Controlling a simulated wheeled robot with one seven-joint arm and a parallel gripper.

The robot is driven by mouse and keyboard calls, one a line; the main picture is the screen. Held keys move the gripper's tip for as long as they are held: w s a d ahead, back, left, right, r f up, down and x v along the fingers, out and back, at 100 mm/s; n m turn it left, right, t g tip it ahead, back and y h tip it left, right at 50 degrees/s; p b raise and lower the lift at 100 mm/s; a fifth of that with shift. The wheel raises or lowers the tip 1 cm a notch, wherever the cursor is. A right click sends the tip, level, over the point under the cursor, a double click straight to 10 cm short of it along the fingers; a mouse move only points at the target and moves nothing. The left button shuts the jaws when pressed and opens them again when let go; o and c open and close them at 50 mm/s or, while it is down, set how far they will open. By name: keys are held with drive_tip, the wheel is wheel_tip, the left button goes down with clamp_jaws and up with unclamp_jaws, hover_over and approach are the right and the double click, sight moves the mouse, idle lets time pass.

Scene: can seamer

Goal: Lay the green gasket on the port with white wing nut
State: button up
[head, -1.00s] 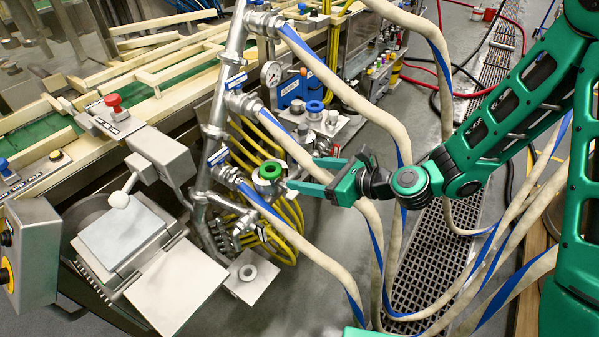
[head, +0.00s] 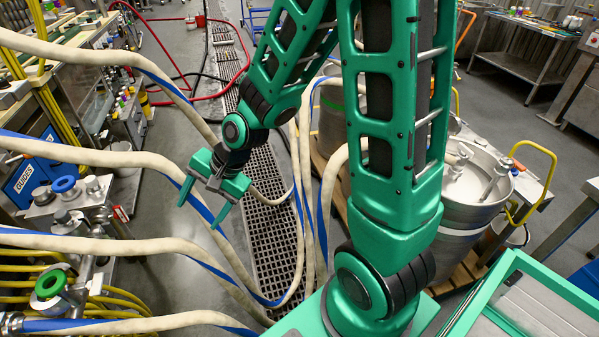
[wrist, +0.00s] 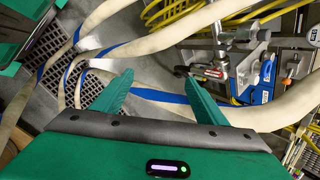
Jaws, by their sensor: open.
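The green gasket (head: 50,283) is a thick ring at the lower left of the head view. It lies on top of a steel port, around its dark opening. I cannot make out the colour of that port's wing nut. My gripper (head: 202,207) is open and empty, well to the right of the gasket and above the floor. In the wrist view the open fingers (wrist: 160,97) have a hose behind them and nothing held between them. I cannot find the green gasket in the wrist view.
A blue ring (head: 64,184) sits on another fitting beside a blue GUIDES box (head: 28,180). Several beige hoses (head: 110,242) cross between the pipework and my gripper. A floor grate (head: 262,170) runs below. Steel drums (head: 470,190) stand at the right.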

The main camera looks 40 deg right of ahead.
drive_tip(key=s+d+r+n+g+h, duration=0.1)
drive_tip(key=s+d+r+n+h, duration=0.15)
drive_tip(key=s+d, duration=0.45)
drive_tip(key=s+d+r+n+h, duration=0.15)
drive_tip(key=d+r, duration=0.25)
drive_tip(key=d, duration=0.8)
drive_tip(key=s+d+r+g, duration=0.1)
drive_tip(key=s+d, duration=0.1)
drive_tip(key=s, duration=0.2)
drive_tip(key=s+d+r, duration=0.2)
drive_tip(key=s+d, duration=0.1)
drive_tip(key=s, duration=0.2)
drive_tip(key=s+d+r+g+h, duration=0.1)
drive_tip(key=s+d, duration=0.1)
drive_tip(key=s, duration=0.3)
drive_tip(key=shift+s+d+r+n+g, duration=0.2)
drive_tip(key=shift+d+r+n+g, duration=0.1)
drive_tip(key=shift+d+n, duration=0.1)
drive_tip(key=shift+a, duration=0.1)
